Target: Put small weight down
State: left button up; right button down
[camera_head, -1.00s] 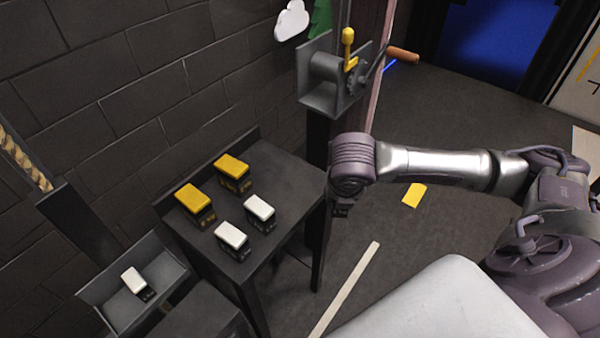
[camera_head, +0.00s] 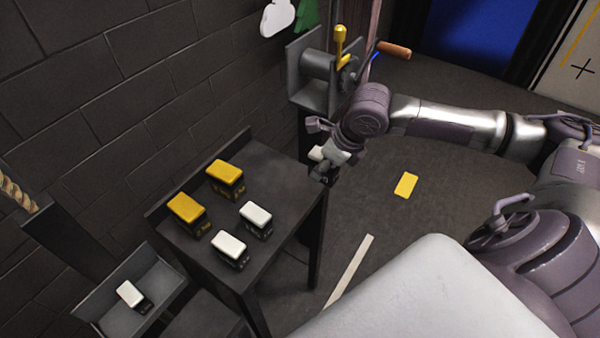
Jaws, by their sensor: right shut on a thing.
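My right gripper (camera_head: 322,165) is shut on a small weight with a white top (camera_head: 317,154); the fingers hide most of it. It is at the right back corner of the dark table (camera_head: 285,172), and I cannot tell its height above the top. On the table stand two small white-topped weights (camera_head: 256,217) and (camera_head: 231,247), and two larger yellow-topped weights (camera_head: 224,175) and (camera_head: 186,210). Another small white-topped weight (camera_head: 130,294) lies in a grey metal tray (camera_head: 160,272) at the lower left. My left gripper is not in view.
A grey winch with a yellow lever (camera_head: 340,45) and a wooden handle (camera_head: 394,49) stands behind my right gripper. A brick wall (camera_head: 120,110) borders the left. The table's right part is bare. A yellow mark (camera_head: 406,185) lies on the floor.

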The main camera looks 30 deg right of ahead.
aim_at(317, 150)
jog(key=w+f, duration=0.1)
jog(key=w, duration=0.1)
jog(key=w+f, duration=0.1)
jog(key=w, duration=0.2)
jog(key=w+a+f, duration=0.1)
jog(key=w+f, duration=0.1)
jog(key=shift+w+a+f+p, duration=0.1)
jog(key=shift+w+p, duration=0.2)
jog(key=shift+w, duration=0.05)
jog(key=shift+f+p, duration=0.3)
jog(key=shift+f, duration=1.8)
jog(key=c, duration=0.7)
grip_release()
jog(key=shift+s, duration=0.15)
jog(key=v, duration=1.2)
jog(key=shift+f, duration=0.15)
